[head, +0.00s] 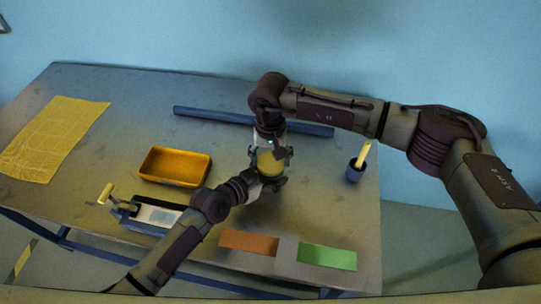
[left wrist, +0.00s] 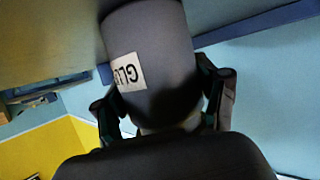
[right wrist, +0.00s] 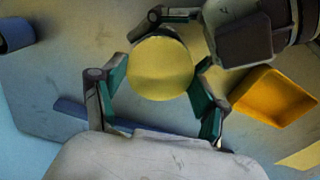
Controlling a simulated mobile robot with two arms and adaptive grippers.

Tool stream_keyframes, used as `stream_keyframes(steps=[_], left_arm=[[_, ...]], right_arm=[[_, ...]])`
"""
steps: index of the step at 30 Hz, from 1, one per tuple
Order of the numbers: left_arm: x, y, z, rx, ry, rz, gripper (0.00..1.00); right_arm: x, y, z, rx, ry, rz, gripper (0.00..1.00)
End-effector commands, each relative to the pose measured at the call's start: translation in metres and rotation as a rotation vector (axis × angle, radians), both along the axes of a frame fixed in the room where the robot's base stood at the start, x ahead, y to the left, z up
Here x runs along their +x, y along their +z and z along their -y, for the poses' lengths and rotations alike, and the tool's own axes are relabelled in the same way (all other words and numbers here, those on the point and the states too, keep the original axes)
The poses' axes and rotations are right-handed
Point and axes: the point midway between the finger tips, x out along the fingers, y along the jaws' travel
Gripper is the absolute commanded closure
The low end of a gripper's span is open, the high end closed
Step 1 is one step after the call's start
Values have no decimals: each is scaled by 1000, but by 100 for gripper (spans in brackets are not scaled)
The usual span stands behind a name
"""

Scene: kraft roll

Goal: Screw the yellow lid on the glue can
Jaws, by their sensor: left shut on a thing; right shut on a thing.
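The glue can (left wrist: 150,40) is a grey cylinder with a white label reading "GLU", the rest cut off, in the left wrist view. My left gripper (left wrist: 162,104) is shut around it, a finger on each side. The round yellow lid (right wrist: 160,68) shows in the right wrist view between the fingers of my right gripper (right wrist: 158,84), which is shut on it. In the head view the right gripper (head: 270,152) reaches down from above, with the yellow lid (head: 268,164) just under it, over the can. Whether the lid's thread is engaged is hidden.
An orange tray (head: 145,176) and a blue-and-white device with a handle (head: 152,216) are left of the can. A blue bar (head: 215,116) lies behind. A cup with a brush (head: 354,173) is right. Brown (head: 248,242) and green (head: 327,257) patches lie in front. Yellow paper (head: 55,138) lies far left.

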Motion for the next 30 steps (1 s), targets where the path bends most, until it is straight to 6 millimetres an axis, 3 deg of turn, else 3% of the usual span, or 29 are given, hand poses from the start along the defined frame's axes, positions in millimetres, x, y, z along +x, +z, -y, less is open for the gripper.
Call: stream_keyframes(steps=[9,10,14,17,30], left_arm=[[0,0,0,1,0,-1,90],[0,0,0,1,0,-1,100],[0,0,0,1,0,-1,100],[0,0,0,1,0,-1,100],[0,-1,0,1,1,0,100]], right_arm=[[0,-7,0,0,0,0,43],[0,-7,0,0,0,0,43],[0,-6,0,0,-56,0,43],[0,-6,0,0,-209,0,43],[-1,-7,0,1,-1240,-1,43]])
